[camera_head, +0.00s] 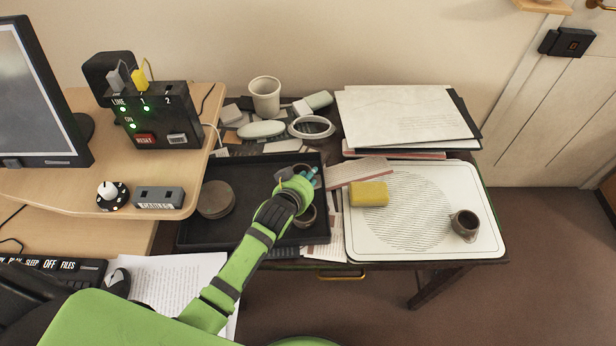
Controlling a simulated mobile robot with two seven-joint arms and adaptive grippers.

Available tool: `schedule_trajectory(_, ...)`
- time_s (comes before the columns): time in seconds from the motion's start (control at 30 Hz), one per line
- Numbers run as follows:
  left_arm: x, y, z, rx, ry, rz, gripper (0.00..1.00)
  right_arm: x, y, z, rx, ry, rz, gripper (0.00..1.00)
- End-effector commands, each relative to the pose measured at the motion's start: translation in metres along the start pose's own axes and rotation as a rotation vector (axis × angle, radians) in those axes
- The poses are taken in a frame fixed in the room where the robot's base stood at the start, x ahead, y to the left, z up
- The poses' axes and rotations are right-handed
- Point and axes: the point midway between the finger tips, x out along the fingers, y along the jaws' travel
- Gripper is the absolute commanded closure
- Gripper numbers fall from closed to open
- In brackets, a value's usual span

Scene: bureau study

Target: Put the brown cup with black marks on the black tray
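The black tray (250,238) lies on the dark desk, left of the middle. My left gripper (305,177) is over the tray's right part, pointing away from me. Its fingers are small and partly hidden by its own body, so I cannot tell whether they are open or shut on something. A brownish round cup-like thing (308,217) shows beside my gripper at the tray's right side, partly hidden by the arm. A small brown cup (465,224) with a dark opening stands on the white patterned board. Black marks cannot be made out on either. My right gripper is not in view.
A round brown lidded thing (215,199) sits in the tray's left part. A yellow block (369,194) lies on the white board (420,247). The raised shelf (60,193) borders the left.

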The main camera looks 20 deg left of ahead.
Motion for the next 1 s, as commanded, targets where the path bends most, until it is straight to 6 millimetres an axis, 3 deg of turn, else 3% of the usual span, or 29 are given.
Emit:
schedule_trajectory(0.43,-0.010,0.000,-0.003,0.000,0.001,0.000,0.69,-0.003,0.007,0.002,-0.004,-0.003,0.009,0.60)
schedule_trajectory(0.8,-0.082,0.000,-0.002,0.000,-0.001,0.000,0.69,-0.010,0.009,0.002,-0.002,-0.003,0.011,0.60)
schedule_trajectory(1.0,-0.111,0.000,-0.002,-0.001,-0.001,-0.001,0.69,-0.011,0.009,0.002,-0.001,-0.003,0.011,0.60)
